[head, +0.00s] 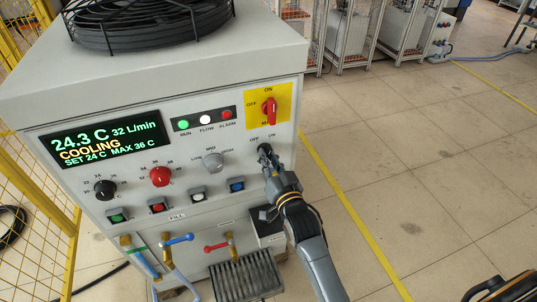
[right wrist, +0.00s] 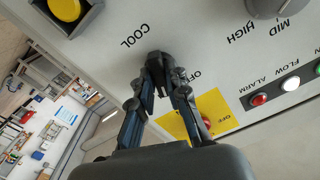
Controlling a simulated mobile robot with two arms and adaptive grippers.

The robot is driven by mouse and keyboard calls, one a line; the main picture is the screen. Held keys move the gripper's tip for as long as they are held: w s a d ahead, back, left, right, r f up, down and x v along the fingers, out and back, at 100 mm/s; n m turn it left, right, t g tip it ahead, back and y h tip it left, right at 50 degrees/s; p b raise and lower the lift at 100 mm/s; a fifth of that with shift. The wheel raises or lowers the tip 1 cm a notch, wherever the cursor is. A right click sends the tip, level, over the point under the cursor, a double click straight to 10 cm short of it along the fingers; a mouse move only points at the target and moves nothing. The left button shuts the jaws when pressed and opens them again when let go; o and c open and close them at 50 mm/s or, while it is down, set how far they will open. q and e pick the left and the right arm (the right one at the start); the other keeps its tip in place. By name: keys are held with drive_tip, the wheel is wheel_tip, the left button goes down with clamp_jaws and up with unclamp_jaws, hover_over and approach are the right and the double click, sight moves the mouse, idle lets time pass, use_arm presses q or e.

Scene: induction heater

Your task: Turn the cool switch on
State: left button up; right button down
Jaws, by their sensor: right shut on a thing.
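The cool switch is a small black knob (right wrist: 157,62) beside the COOL label in the right wrist view. In the head view it sits under the OFF and ON labels, mostly hidden by my right gripper (head: 267,158). My right gripper, also in the right wrist view (right wrist: 165,82), is shut on the knob, its fingers on either side of it. The exact angle of the knob is hard to tell. My left gripper is not in view.
The cabinet front holds a display (head: 106,141) reading COOLING, a red main switch (head: 269,108) on a yellow plate, a grey speed knob (head: 215,161) and several push buttons. Blue-handled (head: 178,239) and red-handled (head: 217,247) valves are below.

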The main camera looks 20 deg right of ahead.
drive_tip(key=shift+r+n+p, duration=0.15)
drive_tip(key=shift+n+p, duration=0.25)
drive_tip(key=shift+n, duration=0.8)
drive_tip(key=c, duration=1.3)
unclamp_jaws()
drive_tip(key=shift+w, duration=0.1)
drive_tip(key=s, duration=1.2)
drive_tip(key=shift+d, duration=0.2)
